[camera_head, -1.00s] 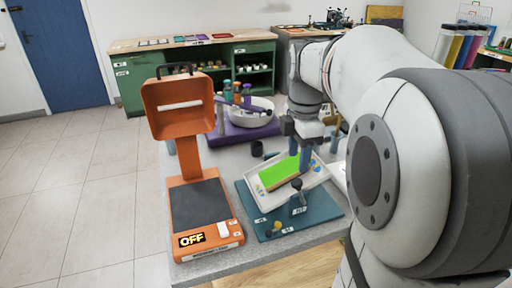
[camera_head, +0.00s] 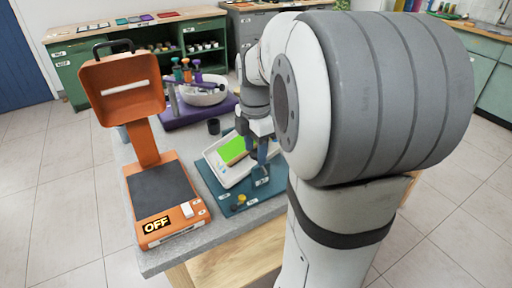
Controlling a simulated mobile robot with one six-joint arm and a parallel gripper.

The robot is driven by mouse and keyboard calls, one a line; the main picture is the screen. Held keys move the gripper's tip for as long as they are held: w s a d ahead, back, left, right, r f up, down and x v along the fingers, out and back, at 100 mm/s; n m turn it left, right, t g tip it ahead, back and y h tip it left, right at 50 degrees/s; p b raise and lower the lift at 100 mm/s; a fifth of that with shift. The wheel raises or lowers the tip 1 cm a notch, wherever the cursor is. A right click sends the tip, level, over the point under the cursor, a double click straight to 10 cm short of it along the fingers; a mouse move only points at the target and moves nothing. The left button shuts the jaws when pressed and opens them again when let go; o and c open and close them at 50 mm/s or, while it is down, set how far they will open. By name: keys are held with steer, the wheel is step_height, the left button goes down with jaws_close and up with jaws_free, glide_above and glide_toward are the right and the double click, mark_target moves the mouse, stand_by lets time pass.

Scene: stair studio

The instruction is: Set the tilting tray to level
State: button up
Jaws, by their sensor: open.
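The tilting tray (camera_head: 212,160) is white with a bright green panel (camera_head: 233,150) in it. It stands on a teal base board (camera_head: 217,197) and looks tilted; the exact angle is hard to tell. My gripper (camera_head: 262,156) points down at the tray's right edge, with its blue fingers open. One finger hides part of the tray's right side, and I cannot tell whether it touches. A dark knob or lever near the fingers is partly hidden. Small yellow and dark knobs (camera_head: 240,199) sit on the board's front.
An orange device (camera_head: 157,192) marked OFF, with a raised hood, stands left of the board. Behind are a dark cup (camera_head: 214,127) and a white bowl (camera_head: 204,93) on a purple base (camera_head: 186,115). My arm hides the table's right side.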

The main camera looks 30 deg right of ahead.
steer(key=shift+c, duration=0.6)
jaws_close()
